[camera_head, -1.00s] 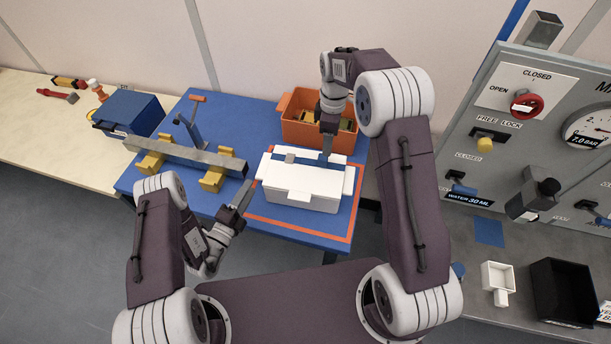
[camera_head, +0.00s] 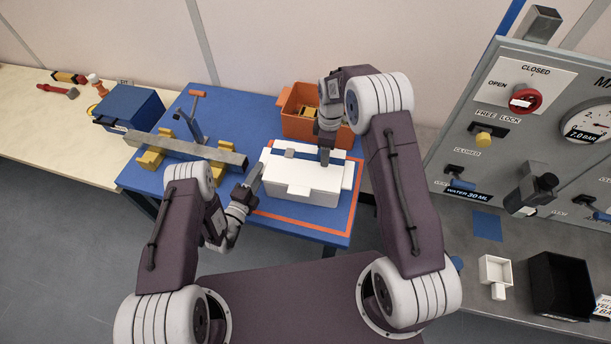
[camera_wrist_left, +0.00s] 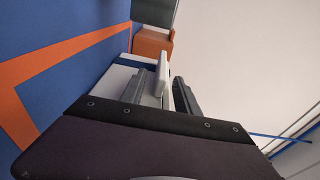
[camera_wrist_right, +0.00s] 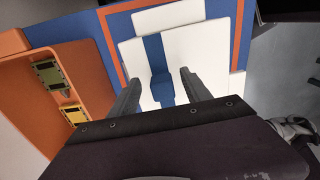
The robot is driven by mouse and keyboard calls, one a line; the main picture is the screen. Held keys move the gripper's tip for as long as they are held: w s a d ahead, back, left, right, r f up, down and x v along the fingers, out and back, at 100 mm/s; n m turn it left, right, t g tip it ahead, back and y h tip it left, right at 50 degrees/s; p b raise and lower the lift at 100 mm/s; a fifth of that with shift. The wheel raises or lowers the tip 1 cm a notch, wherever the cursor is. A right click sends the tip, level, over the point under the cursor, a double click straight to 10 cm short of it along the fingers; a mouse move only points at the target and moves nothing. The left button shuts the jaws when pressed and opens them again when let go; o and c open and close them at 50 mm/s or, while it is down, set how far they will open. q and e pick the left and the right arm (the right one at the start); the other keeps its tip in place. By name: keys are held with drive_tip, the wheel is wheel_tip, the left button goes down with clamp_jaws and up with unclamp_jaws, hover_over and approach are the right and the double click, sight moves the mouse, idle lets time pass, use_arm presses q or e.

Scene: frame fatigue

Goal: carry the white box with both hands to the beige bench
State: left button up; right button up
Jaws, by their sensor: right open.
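The white box (camera_head: 301,184) with a blue strip across its lid sits on the blue table inside an orange outline. My left gripper (camera_head: 257,178) is at the box's left end. In the left wrist view a white upright tab (camera_wrist_left: 161,76) of the box stands between my left fingers (camera_wrist_left: 158,92); whether they press on it is unclear. My right gripper (camera_head: 325,158) points down over the far right part of the lid. In the right wrist view its fingers (camera_wrist_right: 158,88) are apart, with a blue block (camera_wrist_right: 162,88) on the strip between them. The beige bench (camera_head: 45,125) is at the left.
An orange bin (camera_head: 300,128) with yellow items stands behind the box. A metal bar (camera_head: 190,150) on yellow supports and a blue toolbox (camera_head: 130,108) lie left. A grey valve panel (camera_head: 450,150) stands right. The bench's near part is clear.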

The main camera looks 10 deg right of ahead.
use_arm(q)
drive_tip(key=shift+w+d, duration=0.2)
drive_tip(key=shift+w, duration=0.2)
use_arm(e)
drive_tip(key=shift+f, duration=0.45)
use_arm(q)
drive_tip(key=c, duration=0.6)
use_arm(e)
drive_tip(key=c, duration=0.6)
use_arm(q)
clamp_jaws()
use_arm(e)
clamp_jaws()
drive_tip(key=shift+r, duration=0.15)
